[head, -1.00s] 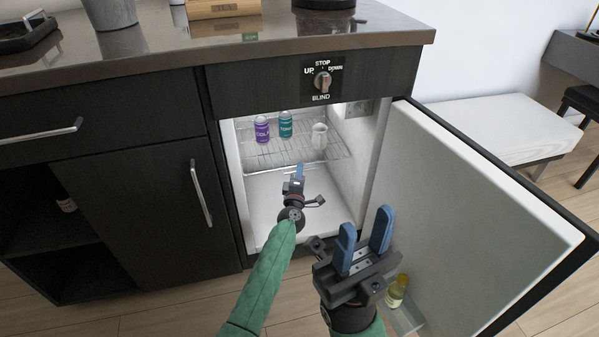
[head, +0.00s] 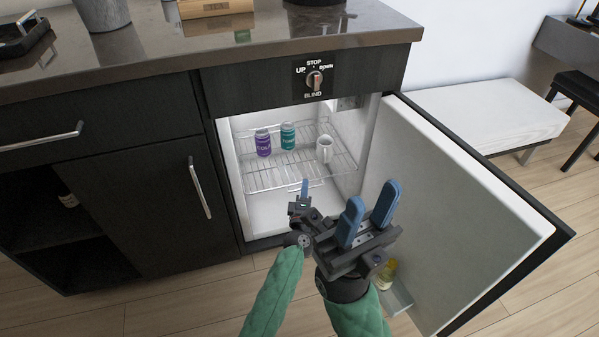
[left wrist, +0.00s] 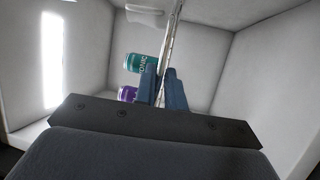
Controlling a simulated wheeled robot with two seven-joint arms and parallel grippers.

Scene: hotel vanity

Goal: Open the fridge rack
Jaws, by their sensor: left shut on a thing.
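The wire fridge rack (head: 275,172) is slid partly forward in the white, lit fridge. It carries a purple cola can (head: 263,142), a teal tonic can (head: 288,135) and a white mug (head: 324,149), all upright. My left gripper (head: 305,188) is at the rack's front edge, shut on it. In the left wrist view the rack (left wrist: 173,42) shows edge-on between the blue fingers (left wrist: 163,78), with the teal can (left wrist: 142,67) and purple can (left wrist: 127,93) beside it. My right gripper (head: 368,206) is open and empty in front of the fridge, near the door.
The fridge door (head: 455,200) stands wide open on the right, with a yellow bottle (head: 387,272) in its low shelf. A dark cabinet (head: 130,195) is on the left. The countertop (head: 250,48) is above. A white bench (head: 490,112) stands behind the door.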

